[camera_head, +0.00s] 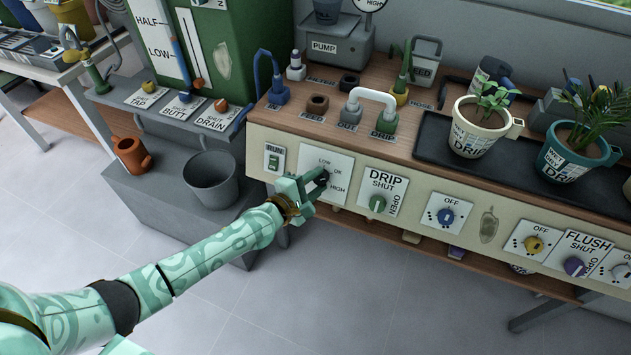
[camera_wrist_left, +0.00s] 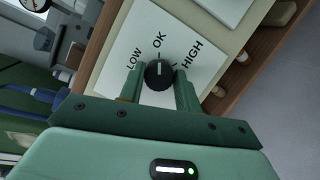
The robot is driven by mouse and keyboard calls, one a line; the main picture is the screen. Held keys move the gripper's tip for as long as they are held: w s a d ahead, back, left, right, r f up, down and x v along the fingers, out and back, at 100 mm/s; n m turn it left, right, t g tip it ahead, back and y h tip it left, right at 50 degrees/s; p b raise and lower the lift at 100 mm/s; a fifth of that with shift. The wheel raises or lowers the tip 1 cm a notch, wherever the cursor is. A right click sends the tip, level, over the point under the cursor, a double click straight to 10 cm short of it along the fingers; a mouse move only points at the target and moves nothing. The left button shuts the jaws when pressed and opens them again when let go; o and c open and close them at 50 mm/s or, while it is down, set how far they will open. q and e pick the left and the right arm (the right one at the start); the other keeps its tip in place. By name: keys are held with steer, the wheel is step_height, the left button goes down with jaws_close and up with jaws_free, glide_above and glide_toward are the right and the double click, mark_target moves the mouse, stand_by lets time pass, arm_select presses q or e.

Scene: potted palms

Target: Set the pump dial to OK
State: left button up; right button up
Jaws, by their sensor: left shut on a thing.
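The pump dial (camera_head: 322,180) is a small black knob on a white plate (camera_head: 330,163) marked LOW, OK and HIGH, on the cream front panel. My left gripper (camera_head: 316,185) is at the knob. In the left wrist view, the green fingers of my left gripper (camera_wrist_left: 159,86) are shut on the pump dial (camera_wrist_left: 158,73), one on each side. The white line on the knob points up toward the OK mark in that view, between LOW and HIGH. My right gripper is not in view.
A grey bucket (camera_head: 211,179) stands left of my arm.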

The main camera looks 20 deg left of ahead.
arm_select(q)
steer(key=o, duration=1)
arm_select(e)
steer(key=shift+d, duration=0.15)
arm_select(q)
steer(key=shift+p+v, duration=2.05)
steer(key=shift+v, duration=6.1)
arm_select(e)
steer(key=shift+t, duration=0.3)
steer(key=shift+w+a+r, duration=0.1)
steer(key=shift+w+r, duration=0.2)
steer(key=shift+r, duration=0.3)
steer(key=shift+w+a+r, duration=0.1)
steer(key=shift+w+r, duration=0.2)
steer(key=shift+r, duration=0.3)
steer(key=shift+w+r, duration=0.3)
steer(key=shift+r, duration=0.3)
